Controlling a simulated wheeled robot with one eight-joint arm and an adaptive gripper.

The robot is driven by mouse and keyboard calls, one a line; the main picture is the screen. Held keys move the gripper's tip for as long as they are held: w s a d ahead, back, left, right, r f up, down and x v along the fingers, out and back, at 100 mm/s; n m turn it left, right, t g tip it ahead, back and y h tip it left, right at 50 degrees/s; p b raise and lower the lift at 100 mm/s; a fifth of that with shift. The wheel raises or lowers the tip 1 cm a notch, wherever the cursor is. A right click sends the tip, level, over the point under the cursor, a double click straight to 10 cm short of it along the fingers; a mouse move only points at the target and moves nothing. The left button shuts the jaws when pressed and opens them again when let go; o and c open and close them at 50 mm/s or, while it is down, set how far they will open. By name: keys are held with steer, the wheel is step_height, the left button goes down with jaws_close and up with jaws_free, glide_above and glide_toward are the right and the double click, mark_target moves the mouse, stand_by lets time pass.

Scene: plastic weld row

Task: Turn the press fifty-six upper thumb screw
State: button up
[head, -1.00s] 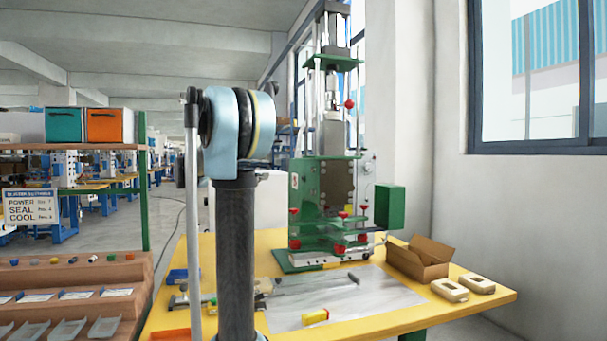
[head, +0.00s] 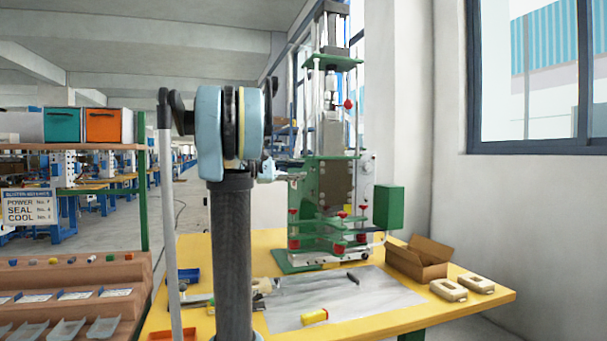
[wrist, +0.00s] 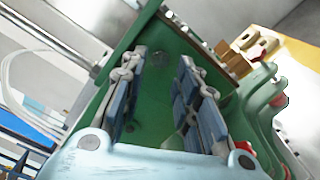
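The green press (head: 335,185) stands on the yellow table. Its red knobs include one high up (head: 348,104), one at the lower left (head: 293,214) and several around the lower clamp plates. I cannot tell which is the upper thumb screw. My gripper (head: 296,177) is at the left side of the press's green upright, level with its upper part. In the wrist view my gripper (wrist: 161,58) is open, its two blue-grey fingers apart before the green plate (wrist: 155,95). No red knob shows between them; red knobs show right of the fingers (wrist: 278,100). Contact cannot be told.
A cardboard box (head: 418,258) and two beige parts (head: 448,289) are on the table's right. A window wall stands right. A brown stepped rack (head: 70,275) is at left.

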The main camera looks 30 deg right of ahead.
mark_target(311, 170)
steer(key=shift+x, duration=1.7)
jaws_close()
steer(key=shift+m, duration=0.3)
steer(key=shift+m, duration=1)
jaws_free()
